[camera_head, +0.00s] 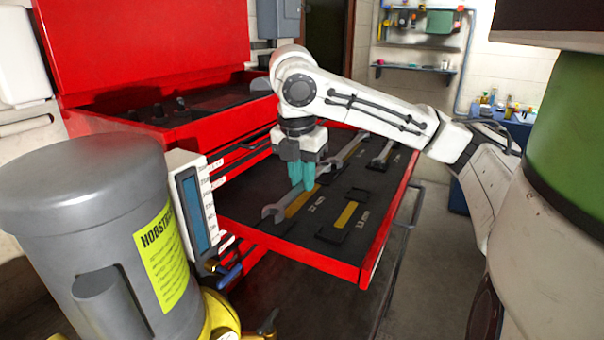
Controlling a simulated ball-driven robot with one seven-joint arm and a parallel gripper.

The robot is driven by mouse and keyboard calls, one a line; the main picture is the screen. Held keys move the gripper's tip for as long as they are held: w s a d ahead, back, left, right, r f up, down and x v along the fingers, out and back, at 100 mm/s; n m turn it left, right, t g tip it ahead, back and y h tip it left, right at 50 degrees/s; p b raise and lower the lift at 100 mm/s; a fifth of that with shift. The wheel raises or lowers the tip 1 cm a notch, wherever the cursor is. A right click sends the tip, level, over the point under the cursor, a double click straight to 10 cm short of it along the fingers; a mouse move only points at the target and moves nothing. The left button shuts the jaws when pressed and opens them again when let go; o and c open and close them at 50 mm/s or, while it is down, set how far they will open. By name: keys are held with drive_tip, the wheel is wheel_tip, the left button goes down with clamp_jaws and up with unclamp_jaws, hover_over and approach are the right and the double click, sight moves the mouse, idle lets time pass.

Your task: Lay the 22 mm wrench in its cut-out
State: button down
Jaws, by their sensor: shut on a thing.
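My gripper (302,186) points down over the open drawer, its teal fingers shut on the grey 22 mm wrench (281,206). The wrench's open jaw end shows at the lower left of the fingers; the fingers hide part of its shaft. The yellow-bottomed cut-out (298,205) marked 22 mm shows just right of the wrench, partly covered by it. The wrench lies roughly along the cut-out but is offset to the left in this view. I cannot tell whether it hovers or touches the foam.
The red drawer (365,270) holds a dark foam insert. A 13 mm cut-out (346,215) to the right is empty. Other wrenches (383,155) lie farther back. A grey canister (95,225) stands at the left front. The red tool chest (205,130) rises behind.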

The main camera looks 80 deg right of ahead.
drive_tip(key=shift+f, duration=0.3)
idle(0.9)
drive_tip(key=shift+f, duration=0.45)
drive_tip(key=c, duration=1)
unclamp_jaws()
drive_tip(key=r, duration=0.3)
drive_tip(key=a+r, duration=0.1)
drive_tip(key=r, duration=0.6)
drive_tip(key=shift+w+a+r, duration=0.2)
drive_tip(key=shift+a+r, duration=0.1)
drive_tip(key=shift+r, duration=0.05)
